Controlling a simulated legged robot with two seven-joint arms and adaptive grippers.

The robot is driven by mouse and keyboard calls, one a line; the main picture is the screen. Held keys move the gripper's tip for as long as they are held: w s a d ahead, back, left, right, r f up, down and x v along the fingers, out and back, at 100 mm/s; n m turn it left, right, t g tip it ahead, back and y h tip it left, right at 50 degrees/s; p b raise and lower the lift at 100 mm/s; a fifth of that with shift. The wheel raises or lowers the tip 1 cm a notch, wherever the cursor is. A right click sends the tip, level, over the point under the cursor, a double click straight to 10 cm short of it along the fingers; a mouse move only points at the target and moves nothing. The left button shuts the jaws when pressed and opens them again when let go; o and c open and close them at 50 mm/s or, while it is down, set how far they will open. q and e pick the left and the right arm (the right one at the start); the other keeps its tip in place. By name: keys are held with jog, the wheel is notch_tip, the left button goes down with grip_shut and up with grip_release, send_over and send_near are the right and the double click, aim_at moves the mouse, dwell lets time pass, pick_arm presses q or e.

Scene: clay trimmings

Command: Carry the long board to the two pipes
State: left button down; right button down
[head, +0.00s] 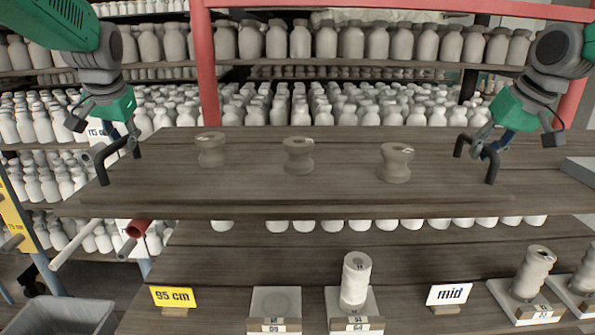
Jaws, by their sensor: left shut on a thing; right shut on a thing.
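The long dark wooden board (250,190) spans the middle of the head view. It looks about level and carries three grey-brown spool-shaped clay pieces: left (210,152), middle (298,157) and right (396,165). They stand upright. My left gripper (108,148) is shut on the black handle at the board's left end. My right gripper (482,142) is shut on the black handle (493,168) at the right end. At the lower left, a pale pipe (75,244) and a red-ended pipe (138,229) show; I cannot tell whether these are the two pipes.
A lower wooden table (240,260) in front holds a yellow "95 cm" sign (173,297), a "mid" sign (449,294), pale pads and several clay pieces. Shelves of white bottles fill the back, with a red post (206,70). A grey bin (55,315) stands lower left.

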pick_arm(q)
jog(key=shift+w+r, duration=0.1)
jog(key=shift+r, duration=0.1)
pick_arm(e)
jog(key=shift+w+r, duration=0.1)
jog(key=shift+r, duration=0.1)
